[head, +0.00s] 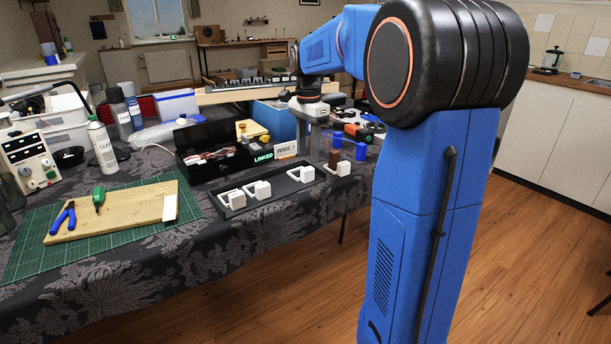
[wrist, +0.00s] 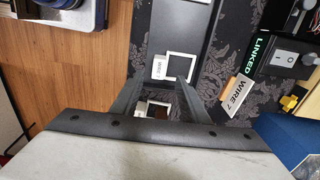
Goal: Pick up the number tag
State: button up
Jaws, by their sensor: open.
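In the head view one (head: 302,174) is just below my gripper (head: 309,153), and another (head: 338,167) is at the right end. In the wrist view my gripper (wrist: 160,84) is open and points down over the tray. One white tag (wrist: 181,67) with lettering on its left part lies near the fingertips. Another white piece (wrist: 154,108) shows between the fingers, partly hidden by them. I cannot read the tags' numbers. Nothing is held.
A "WIRE 7" card (wrist: 237,88) stands beside the tray; it also shows in the head view (head: 286,150). Behind are a "LINKED" sign (head: 263,156), a black box (head: 208,150) and blue-brown cylinders (head: 335,152). A wooden board (head: 120,210) with pliers lies on a green mat.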

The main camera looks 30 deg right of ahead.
aim_at(307, 168)
jog(key=shift+s+a+f, duration=0.1)
jog(key=shift+f, duration=1.15)
jog(key=shift+s+a+f, duration=0.1)
jog(key=shift+f, duration=1.15)
grip_shut()
